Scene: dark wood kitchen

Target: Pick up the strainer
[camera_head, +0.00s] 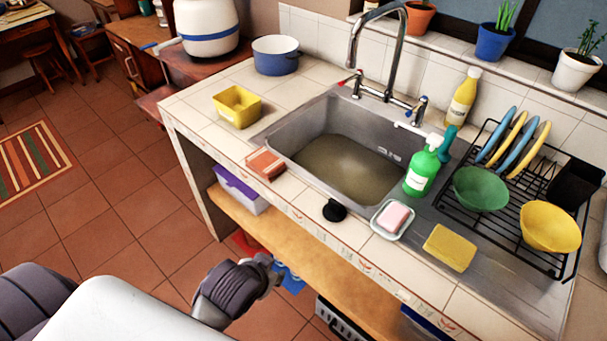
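A small black round piece (334,210) with a raised middle lies on the tiled counter at the front edge of the sink, and it looks like the sink strainer. My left gripper (272,270) is at the end of the arm coming in from the lower left. It is in front of the counter, lower in the picture and left of the black piece, apart from it. Its fingers are small and dark against the things on the shelf, so I cannot tell whether they are open. My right gripper is not in view.
The sink (345,165) holds murky water. A dish rack (545,262) stands right. A wooden shelf (330,275) runs below the counter.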

